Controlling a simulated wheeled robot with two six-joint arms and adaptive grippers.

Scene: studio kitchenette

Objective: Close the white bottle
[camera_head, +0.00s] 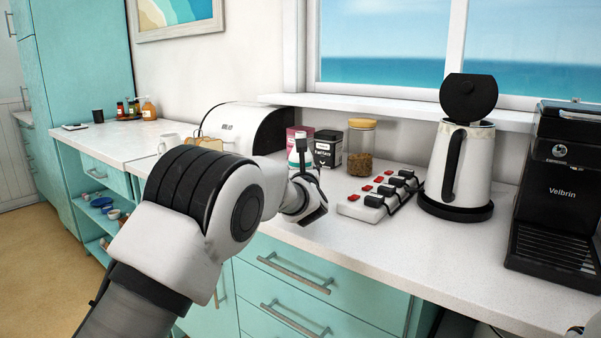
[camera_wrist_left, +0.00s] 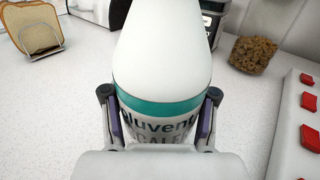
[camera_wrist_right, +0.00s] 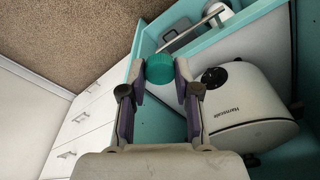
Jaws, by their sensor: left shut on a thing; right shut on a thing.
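The white bottle (camera_wrist_left: 162,60), with a teal band and dark lettering, is between the fingers of my left gripper (camera_wrist_left: 160,118). My left gripper is shut on it, and the bottle's top runs out of the left wrist view. In the head view the bottle (camera_head: 293,157) shows only partly, behind my left arm on the counter. My right gripper (camera_wrist_right: 160,75) is shut on a round teal cap (camera_wrist_right: 160,68) at its fingertips, away from the bottle. The cap is not visible in the head view, where only a bit of my right arm shows at the lower right corner.
A power strip (camera_head: 375,199), an open-lidded kettle (camera_head: 458,170) and a coffee machine (camera_head: 558,190) stand to the right on the counter. A glass jar (camera_head: 361,150) and a dark tin (camera_head: 328,149) are behind the bottle. A white appliance (camera_wrist_right: 240,105) shows below my right gripper.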

